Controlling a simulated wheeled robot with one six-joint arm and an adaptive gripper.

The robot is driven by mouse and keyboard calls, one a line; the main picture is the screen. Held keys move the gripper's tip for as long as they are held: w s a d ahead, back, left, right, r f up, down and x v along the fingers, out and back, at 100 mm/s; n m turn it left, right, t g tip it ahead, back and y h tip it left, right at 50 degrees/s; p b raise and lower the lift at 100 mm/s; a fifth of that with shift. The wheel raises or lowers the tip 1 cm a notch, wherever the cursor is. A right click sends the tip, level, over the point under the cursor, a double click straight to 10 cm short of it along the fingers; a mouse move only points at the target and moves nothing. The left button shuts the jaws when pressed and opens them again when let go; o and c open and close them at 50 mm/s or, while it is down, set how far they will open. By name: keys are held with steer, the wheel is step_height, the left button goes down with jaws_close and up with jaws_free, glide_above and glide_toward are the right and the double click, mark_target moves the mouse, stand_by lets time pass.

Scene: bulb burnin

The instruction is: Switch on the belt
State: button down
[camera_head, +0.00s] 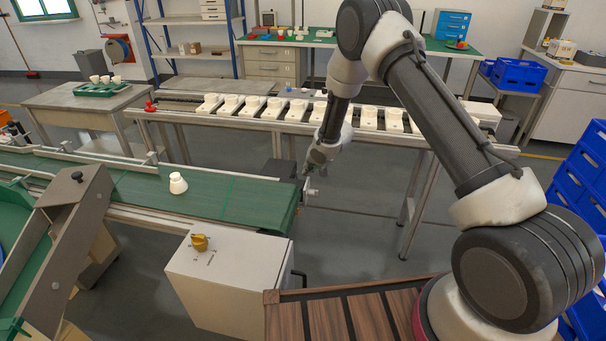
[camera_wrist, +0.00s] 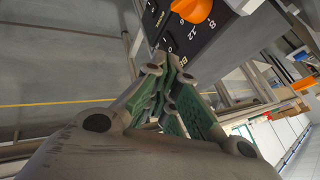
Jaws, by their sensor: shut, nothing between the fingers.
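The green belt (camera_head: 205,192) runs across the left half of the head view and carries one white bulb-like piece (camera_head: 178,183). My gripper (camera_head: 308,180) is just past the belt's right end. In the wrist view, my gripper (camera_wrist: 169,70) is shut and empty. Its fingertips are right below a black control panel (camera_wrist: 170,24) with white 0 and 1 marks and an orange knob (camera_wrist: 192,9). The fingertips overlap the panel's lower edge in the picture. I cannot tell whether they touch it. The fingers partly hide the lower marks.
Behind is a long bench (camera_head: 185,113) with a row of white sockets. Blue crates (camera_head: 585,165) stack at the right. A slatted wooden surface (camera_head: 330,318) lies in front.

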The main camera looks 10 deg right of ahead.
steer(key=shift+v, duration=2.2)
steer(key=d+f, duration=0.3)
steer(key=d, duration=0.1)
steer(key=w+a+f, duration=0.5)
steer(key=a+f, duration=0.2)
steer(key=f, duration=0.1)
steer(key=shift+w+f, duration=0.15)
steer(key=shift+w, duration=0.2)
steer(key=shift+a, duration=0.2)
